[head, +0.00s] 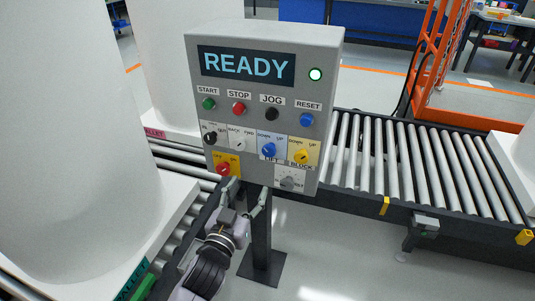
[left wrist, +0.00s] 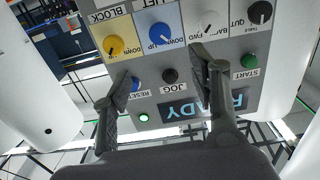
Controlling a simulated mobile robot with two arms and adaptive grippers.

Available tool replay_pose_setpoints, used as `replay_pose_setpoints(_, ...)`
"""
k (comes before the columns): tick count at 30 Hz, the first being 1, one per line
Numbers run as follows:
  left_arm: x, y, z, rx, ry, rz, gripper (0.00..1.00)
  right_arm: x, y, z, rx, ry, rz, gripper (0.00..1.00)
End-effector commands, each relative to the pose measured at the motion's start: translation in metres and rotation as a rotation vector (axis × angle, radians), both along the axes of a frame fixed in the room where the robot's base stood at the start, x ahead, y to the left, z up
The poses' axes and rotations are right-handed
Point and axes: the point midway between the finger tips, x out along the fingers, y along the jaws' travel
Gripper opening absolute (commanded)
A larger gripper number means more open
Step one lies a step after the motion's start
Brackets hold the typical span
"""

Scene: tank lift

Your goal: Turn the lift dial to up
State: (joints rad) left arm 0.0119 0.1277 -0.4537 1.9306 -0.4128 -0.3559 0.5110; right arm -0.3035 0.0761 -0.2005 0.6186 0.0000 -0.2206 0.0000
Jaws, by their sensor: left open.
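The lift dial (head: 268,150) is a round blue knob on a blue plate, with DOWN at its upper left, UP at its upper right and LIFT below. In the left wrist view the panel is upside down, and the blue dial (left wrist: 159,35) has its white mark towards the DOWN side. My left gripper (head: 245,190) is open and empty, below the panel's lower edge in the head view. In the left wrist view its fingers (left wrist: 163,68) are spread, with the blue dial beyond the gap between them. My right gripper is not in view.
The grey control panel (head: 325,100) reads READY, with a lit green lamp (head: 316,74). A white dial (head: 239,143) and a yellow dial (head: 302,155) flank the lift dial. Push buttons sit above. A post carries the panel. Roller conveyors (head: 430,160) and big white tanks (head: 70,130) stand around.

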Motion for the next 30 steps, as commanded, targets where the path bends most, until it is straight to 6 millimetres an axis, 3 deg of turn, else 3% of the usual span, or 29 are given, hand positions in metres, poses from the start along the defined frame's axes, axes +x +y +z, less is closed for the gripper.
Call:
replay_pose_setpoints(18,0.114,-0.037,0.000,0.002,0.002,0.001,0.54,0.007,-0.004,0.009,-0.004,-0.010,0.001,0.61)
replay_pose_setpoints(24,0.142,-0.045,-0.001,0.002,0.003,0.002,0.54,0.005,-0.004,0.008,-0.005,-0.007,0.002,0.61)
replay_pose_setpoints(30,0.156,-0.050,-0.001,0.001,0.003,0.001,0.54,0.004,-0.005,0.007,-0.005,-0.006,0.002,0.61)
